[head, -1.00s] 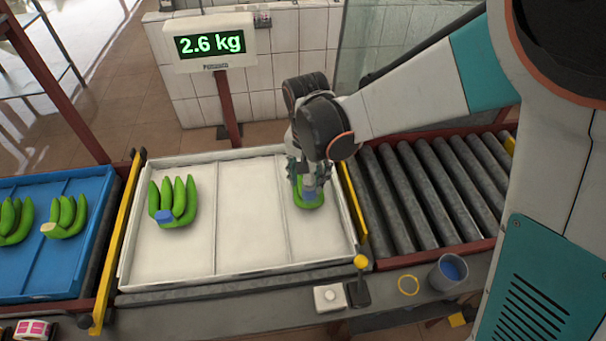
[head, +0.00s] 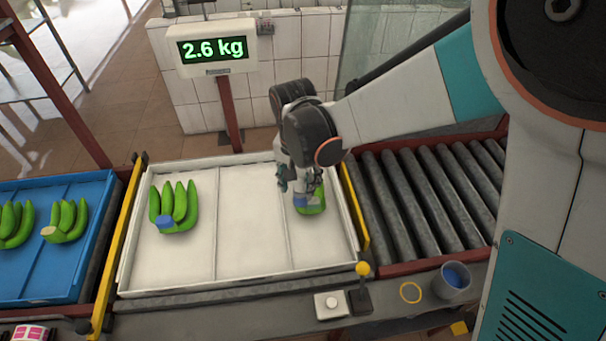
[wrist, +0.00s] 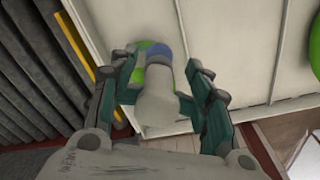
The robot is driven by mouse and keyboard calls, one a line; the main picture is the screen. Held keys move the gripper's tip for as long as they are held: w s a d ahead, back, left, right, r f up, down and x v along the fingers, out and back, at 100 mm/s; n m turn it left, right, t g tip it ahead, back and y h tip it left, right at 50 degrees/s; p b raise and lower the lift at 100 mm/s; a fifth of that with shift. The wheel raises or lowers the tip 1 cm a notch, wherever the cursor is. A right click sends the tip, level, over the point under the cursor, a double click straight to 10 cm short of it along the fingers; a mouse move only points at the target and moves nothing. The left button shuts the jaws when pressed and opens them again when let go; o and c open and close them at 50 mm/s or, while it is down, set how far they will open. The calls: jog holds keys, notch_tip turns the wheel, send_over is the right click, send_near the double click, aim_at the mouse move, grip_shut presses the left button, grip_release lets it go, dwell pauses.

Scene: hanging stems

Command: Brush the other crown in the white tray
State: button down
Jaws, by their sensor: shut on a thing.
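The white tray (head: 245,276) holds two green banana hands. The left hand (head: 181,203) has a blue crown (head: 163,221) facing the front. The right hand (head: 316,203) is mostly hidden under my gripper (head: 299,182). In the wrist view my gripper (wrist: 163,66) is shut on a pale-handled brush (wrist: 157,108) with a blue end (wrist: 158,50), over the right hand's green (wrist: 152,76). Blue also shows below the gripper in the head view; I cannot tell brush tip from crown there, nor whether they touch.
A cup with blue liquid (head: 452,276) stands at the front right, near a yellow ring (head: 411,293) and a yellow-knobbed lever (head: 362,270). A blue tray (head: 40,288) with more bananas is at left. A roller conveyor (head: 430,200) is at right. The scale reads 2.6 kg (head: 212,49).

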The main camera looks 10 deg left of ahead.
jog(key=shift+d, duration=0.1)
jog(key=shift+w+d, duration=0.15)
jog(key=shift+d, duration=0.6)
jog(key=shift+w+d, duration=0.1)
jog(key=shift+d, duration=0.6)
notch_tip(320, 180, up, 9)
jog(key=p, duration=0.5)
jog(key=shift+f, duration=0.1)
